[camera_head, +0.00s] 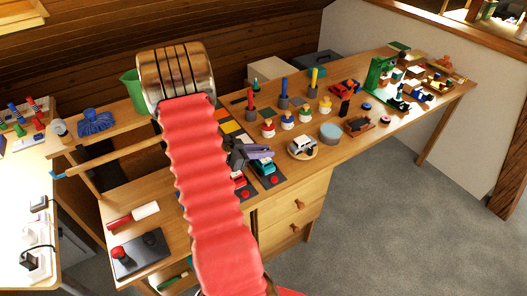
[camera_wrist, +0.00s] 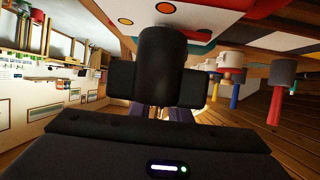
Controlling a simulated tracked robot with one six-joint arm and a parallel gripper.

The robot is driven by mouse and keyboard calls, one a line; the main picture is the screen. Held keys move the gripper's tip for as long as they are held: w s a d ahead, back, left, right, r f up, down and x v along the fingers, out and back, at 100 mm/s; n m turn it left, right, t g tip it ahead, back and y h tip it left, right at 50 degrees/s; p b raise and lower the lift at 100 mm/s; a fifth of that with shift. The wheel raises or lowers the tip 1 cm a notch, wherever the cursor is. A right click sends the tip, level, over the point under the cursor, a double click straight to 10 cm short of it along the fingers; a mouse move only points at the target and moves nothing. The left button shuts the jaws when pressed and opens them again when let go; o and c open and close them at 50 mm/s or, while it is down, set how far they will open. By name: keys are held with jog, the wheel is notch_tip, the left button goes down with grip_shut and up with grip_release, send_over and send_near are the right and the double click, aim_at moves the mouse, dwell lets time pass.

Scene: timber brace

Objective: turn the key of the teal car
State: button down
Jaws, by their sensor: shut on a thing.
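The teal car (camera_head: 264,167) sits on a dark plate with a red knob, near the front edge of the workbench in the head view. My gripper (camera_head: 262,154) reaches from behind my red sleeved arm and is down at the teal car, its purple-grey fingers just above and behind it. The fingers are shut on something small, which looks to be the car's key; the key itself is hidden. In the wrist view, dark parts of my gripper cover the middle and hide the fingertips and what they hold.
A second dark plate with a small car (camera_head: 238,181) stands just left, partly hidden by my arm. A white car (camera_head: 302,146) on a round wooden disc stands to the right. Several upright pegs and knobbed figures stand behind. A green jug (camera_head: 134,92) stands at the back left.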

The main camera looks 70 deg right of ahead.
jog(key=shift+m+g+y, duration=0.4)
jog(key=shift+m, duration=0.1)
jog(key=c, duration=1.7)
grip_release()
jog(key=shift+o, duration=0.2)
jog(key=shift+w+a+r, duration=0.1)
jog(key=shift+w, duration=0.05)
jog(key=v, duration=1.3)
jog(key=shift+w+a+r, duration=0.1)
jog(key=shift+w, duration=0.1)
